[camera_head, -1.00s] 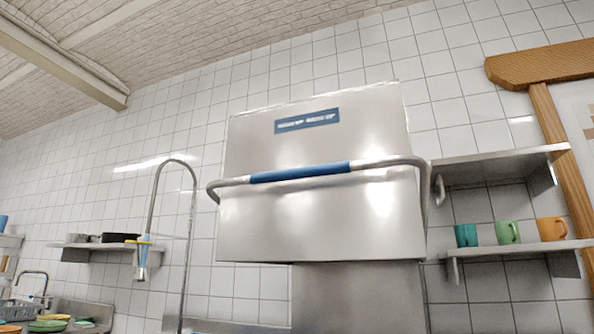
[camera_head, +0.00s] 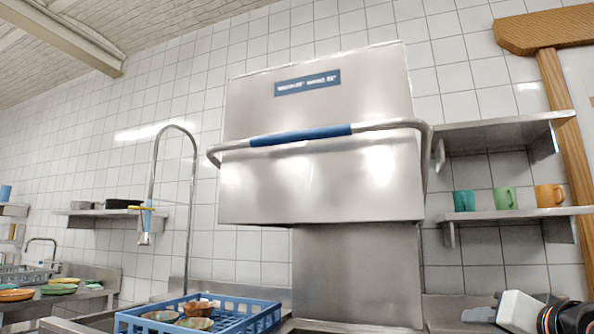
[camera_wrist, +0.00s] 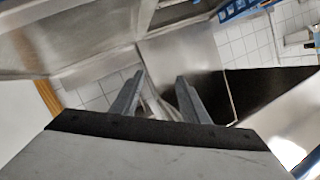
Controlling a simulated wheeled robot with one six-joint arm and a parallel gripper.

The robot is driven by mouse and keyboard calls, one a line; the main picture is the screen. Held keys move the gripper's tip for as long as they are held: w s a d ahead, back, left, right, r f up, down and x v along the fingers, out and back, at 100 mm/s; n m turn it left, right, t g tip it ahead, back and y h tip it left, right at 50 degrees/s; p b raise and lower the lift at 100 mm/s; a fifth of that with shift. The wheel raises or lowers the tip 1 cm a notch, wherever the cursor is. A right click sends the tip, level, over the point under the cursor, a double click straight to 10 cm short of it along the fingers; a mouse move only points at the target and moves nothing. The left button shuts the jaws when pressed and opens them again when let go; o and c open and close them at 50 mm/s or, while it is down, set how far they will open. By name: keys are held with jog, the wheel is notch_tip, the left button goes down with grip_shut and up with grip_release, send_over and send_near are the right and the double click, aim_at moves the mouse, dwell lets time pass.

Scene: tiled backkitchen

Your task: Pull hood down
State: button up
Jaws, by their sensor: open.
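The hood (camera_head: 325,185) is a large stainless steel box with a blue label, raised above the counter in the head view. Its curved bar handle (camera_head: 380,125) runs across the front, with a blue grip (camera_head: 300,135) in the middle. A steel back panel shows below the hood. Part of my arm, white and black, shows at the bottom right of the head view, low and apart from the handle. In the wrist view my gripper (camera_wrist: 157,78) has its two grey fingers spread apart with nothing held between them. The handle cannot be made out there.
A blue rack (camera_head: 255,309) with several bowls stands on the counter below and left of the hood. A tall spray tap (camera_head: 190,215) rises left of the hood. Steel shelves with cups (camera_head: 505,198) are at the right. Open space lies before the hood.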

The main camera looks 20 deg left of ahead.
jog(key=a+r+t+y, duration=0.2)
jog(key=a+r+y, duration=0.4)
jog(key=a+r, duration=0.95)
jog(key=n+g+y, duration=0.2)
jog(key=y, duration=0.6)
send_near(299, 139)
jog(key=x, duration=1.1)
jog(key=shift+w+a+r, duration=0.2)
jog(key=shift+a+r, duration=0.05)
jog(key=shift+r, duration=0.05)
grip_shut()
